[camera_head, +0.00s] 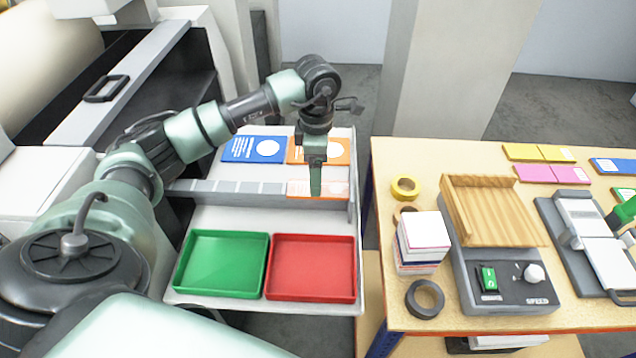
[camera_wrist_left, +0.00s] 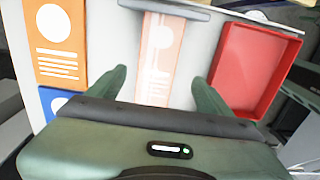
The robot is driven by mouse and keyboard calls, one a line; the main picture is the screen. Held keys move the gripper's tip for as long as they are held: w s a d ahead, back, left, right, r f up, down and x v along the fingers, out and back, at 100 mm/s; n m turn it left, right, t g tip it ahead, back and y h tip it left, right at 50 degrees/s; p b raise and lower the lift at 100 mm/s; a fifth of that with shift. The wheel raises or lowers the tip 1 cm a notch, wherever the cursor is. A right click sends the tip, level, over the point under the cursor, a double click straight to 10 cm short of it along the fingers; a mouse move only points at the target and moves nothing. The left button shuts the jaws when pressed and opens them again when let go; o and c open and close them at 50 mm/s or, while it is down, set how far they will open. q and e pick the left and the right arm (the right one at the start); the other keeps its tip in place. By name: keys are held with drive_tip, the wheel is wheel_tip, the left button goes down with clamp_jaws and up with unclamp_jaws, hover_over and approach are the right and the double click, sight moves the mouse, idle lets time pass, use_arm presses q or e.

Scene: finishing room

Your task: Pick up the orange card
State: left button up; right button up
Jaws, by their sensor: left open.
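A pale orange card (camera_head: 300,188) lies at the right part of a grey segmented strip on the white table. In the left wrist view this card (camera_wrist_left: 157,55) shows between the two fingers of my left gripper (camera_wrist_left: 158,77), which are open, one on each side. In the head view my left gripper (camera_head: 315,190) points down over the card and hides part of it. Whether the fingers touch it cannot be told. A brighter orange card (camera_head: 338,151) lies behind the strip and also shows at the left of the wrist view (camera_wrist_left: 57,45). My right gripper is not visible.
A blue card (camera_head: 255,149) lies left of the brighter orange one. A green tray (camera_head: 222,290) and a red tray (camera_head: 312,297) stand in front. A wooden table (camera_head: 395,165) at right carries tape rolls, a card stack (camera_head: 422,235) and machines.

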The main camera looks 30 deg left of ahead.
sight(297, 188)
use_arm(q)
drive_tip(key=f, duration=0.1)
drive_tip(key=f+p, duration=0.2)
drive_tip(key=shift+w+f, duration=0.25)
drive_tip(key=shift+f, duration=0.55)
drive_tip(key=c, duration=1.4)
drive_tip(key=shift+c, duration=0.2)
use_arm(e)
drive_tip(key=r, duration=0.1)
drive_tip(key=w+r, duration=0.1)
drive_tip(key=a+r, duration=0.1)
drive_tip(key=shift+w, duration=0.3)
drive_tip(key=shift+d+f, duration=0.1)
